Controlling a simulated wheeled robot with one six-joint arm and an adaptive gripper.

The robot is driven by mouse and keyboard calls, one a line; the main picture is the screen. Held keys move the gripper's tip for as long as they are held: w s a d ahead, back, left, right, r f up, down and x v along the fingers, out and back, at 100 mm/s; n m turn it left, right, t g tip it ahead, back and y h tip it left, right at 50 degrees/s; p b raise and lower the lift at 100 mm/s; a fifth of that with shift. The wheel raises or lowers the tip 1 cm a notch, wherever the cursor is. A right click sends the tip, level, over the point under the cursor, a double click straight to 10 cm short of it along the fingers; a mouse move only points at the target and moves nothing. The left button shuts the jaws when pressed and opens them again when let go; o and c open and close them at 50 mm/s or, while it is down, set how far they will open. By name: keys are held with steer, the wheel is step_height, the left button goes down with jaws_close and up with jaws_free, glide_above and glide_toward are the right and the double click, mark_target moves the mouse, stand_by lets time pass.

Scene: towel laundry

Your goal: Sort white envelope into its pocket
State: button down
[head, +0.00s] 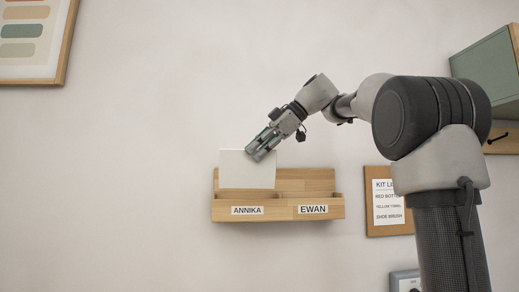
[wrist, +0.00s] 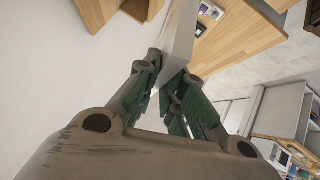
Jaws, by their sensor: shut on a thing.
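The white envelope (head: 246,170) hangs upright in front of the backboard of the wooden wall holder (head: 320,212). It is over the left pocket, labelled ANNIKA (head: 247,211); its lower edge shows just above that pocket's front wall. I cannot tell whether it is above the opening or forward of it. The right pocket is labelled EWAN (head: 313,209). My gripper (head: 258,152) is shut on the envelope's upper right edge. In the wrist view the envelope (wrist: 181,35) shows edge-on as a pale slab between my fingertips (wrist: 174,82).
A kit list board (head: 388,202) hangs right of the holder. A green cabinet (head: 486,72) is at the upper right and a framed picture (head: 30,42) at the upper left. The wall left of the holder is clear. The wrist view shows a wooden surface (wrist: 240,40) with small items.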

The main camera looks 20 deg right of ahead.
steer(key=shift+w+d+f, duration=0.5)
steer(key=shift+w+d, duration=0.25)
steer(key=shift+w, duration=3.15)
steer(key=shift+f, duration=3.15)
steer(key=c, duration=1.5)
jaws_free()
steer(key=shift+o, duration=0.2)
steer(key=shift+s+r, duration=0.1)
steer(key=v, duration=1.1)
steer(key=shift+s+d+r, duration=0.15)
steer(key=shift+d+r, duration=0.1)
steer(key=shift+d, duration=0.05)
